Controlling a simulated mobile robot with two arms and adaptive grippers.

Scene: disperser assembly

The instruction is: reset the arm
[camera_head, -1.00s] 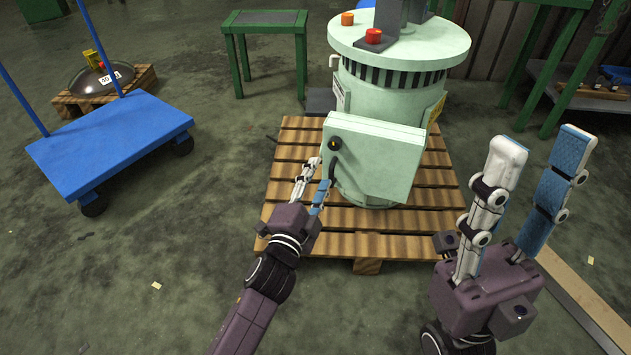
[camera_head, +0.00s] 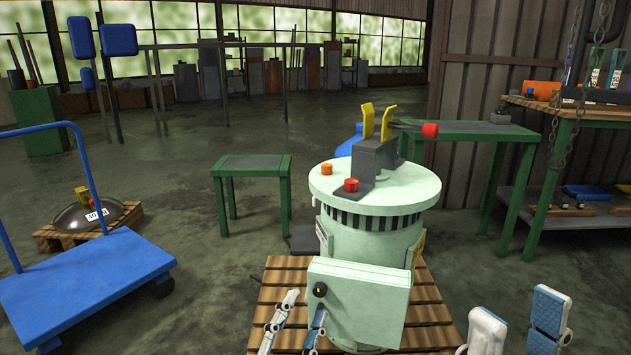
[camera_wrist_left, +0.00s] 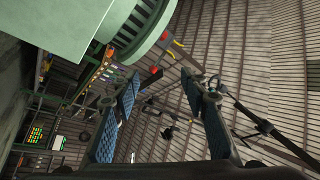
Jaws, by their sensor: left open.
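The pale green disperser (camera_head: 376,215) stands on a wooden pallet, with a box (camera_head: 358,302) on its front. A dark knob (camera_head: 320,290) is at the box's upper left. My left gripper (camera_head: 305,308) is open, its fingertips low beside the box's left edge. In the left wrist view the open left gripper (camera_wrist_left: 158,88) has nothing between its blue-padded fingers, and the disperser's rim (camera_wrist_left: 150,35) is at the top. My right gripper (camera_head: 518,305) is open and empty at the lower right, apart from the disperser. Both arms are mostly below the head view.
A blue cart (camera_head: 85,285) and a domed part (camera_head: 88,215) on a small pallet are at the left. A green table (camera_head: 252,165) stands behind, and a green workbench (camera_head: 460,130) at the right. Open floor lies between the cart and the pallet.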

